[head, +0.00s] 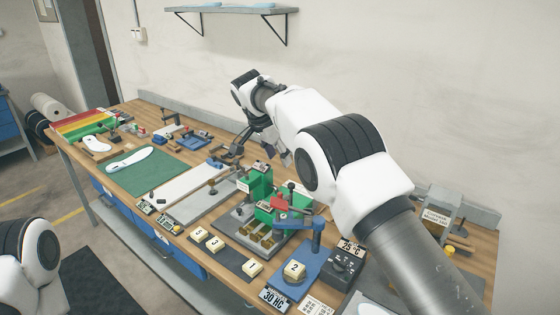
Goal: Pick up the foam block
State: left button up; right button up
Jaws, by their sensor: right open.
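Several cream blocks with printed numbers look like the foam blocks; I cannot tell which one is meant. Two of them (198,233) (215,244) lie close together on a dark strip (234,258), and a block marked 1 (252,267) lies at its right end with a gap between. A block marked 2 (293,270) sits on the blue base of a tester stand (315,250). My right gripper (238,152) is open over the back middle of the bench, beyond the green machine and apart from all these blocks. My left arm shows at the lower left, its gripper out of frame.
A green and grey press (258,183) stands between my right gripper and the blocks. A dark control box (343,264) is right of the tester. A white plate (193,187) and green mat (140,172) with an insole lie left. A wall shelf (230,11) is above.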

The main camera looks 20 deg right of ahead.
aim_at(295, 268)
jog(key=k, duration=1)
